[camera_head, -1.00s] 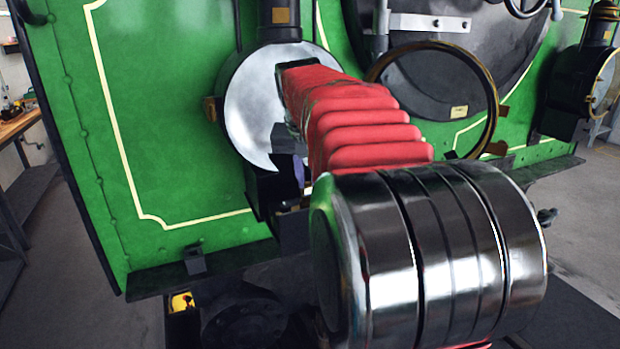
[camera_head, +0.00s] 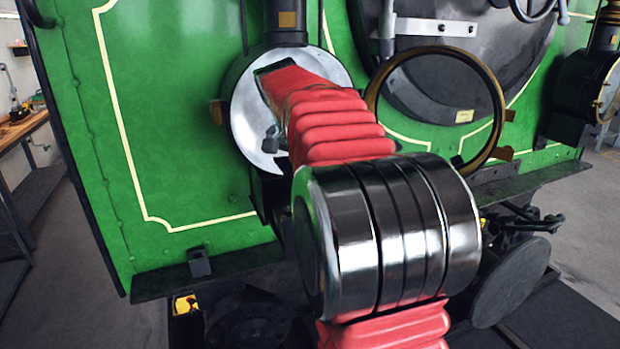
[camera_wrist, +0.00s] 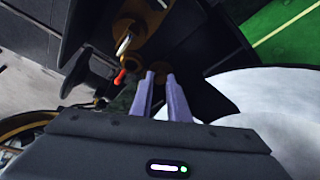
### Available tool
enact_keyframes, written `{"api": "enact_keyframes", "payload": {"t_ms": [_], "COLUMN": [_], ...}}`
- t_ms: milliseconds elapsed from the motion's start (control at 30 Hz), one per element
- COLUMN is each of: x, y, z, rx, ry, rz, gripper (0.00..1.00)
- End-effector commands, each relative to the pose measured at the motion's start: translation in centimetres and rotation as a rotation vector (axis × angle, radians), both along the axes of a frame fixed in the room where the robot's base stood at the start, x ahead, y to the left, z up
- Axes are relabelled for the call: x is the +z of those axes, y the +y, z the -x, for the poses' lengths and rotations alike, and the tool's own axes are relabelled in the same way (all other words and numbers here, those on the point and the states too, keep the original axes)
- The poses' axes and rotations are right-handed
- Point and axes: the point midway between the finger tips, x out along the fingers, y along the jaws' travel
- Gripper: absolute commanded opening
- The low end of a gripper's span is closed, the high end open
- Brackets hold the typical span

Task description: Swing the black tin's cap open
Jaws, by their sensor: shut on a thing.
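In the wrist view my gripper (camera_wrist: 160,75) has its two pale purple fingers close together, shut on the small brass cap (camera_wrist: 138,96) of the black tin (camera_wrist: 193,42). What lies right between the fingertips is too dark to see clearly. The black tin's body spreads dark above and around the fingertips. A brass fitting (camera_wrist: 150,22) with a pale piece and a small red-tipped part (camera_wrist: 118,77) show beyond. In the head view my red-sleeved arm hides the fingers, the cap and most of the tin.
The silver round lamp face (camera_head: 243,115) is close beside my arm and also shows in the wrist view (camera_wrist: 285,110). A brass ring (camera_head: 378,82) stands open to its right. A bench (camera_head: 22,128) is far left.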

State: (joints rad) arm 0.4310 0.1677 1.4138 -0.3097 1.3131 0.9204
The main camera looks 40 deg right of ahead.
Motion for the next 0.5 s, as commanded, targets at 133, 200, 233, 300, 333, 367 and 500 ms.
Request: {"api": "enact_keyframes", "payload": {"t_ms": [133,200,233,300,333,367,500], "x": [0.03,0.03,0.03,0.02,0.02,0.02,0.01], "y": [0.01,0.01,0.01,0.01,0.01,0.01,0.01], "z": [0.0,0.0,0.0,0.0,0.0,0.0,0.01], "rx": [0.0,0.001,0.001,0.001,0.001,0.001,0.001], "ry": [-0.001,-0.001,-0.001,-0.001,-0.001,-0.001,0.0], "rz": [0.0,0.0,0.0,0.0,0.0,0.0,0.0], "gripper": [0.0,0.0,0.16,0.21,0.23,0.23,0.23]}}
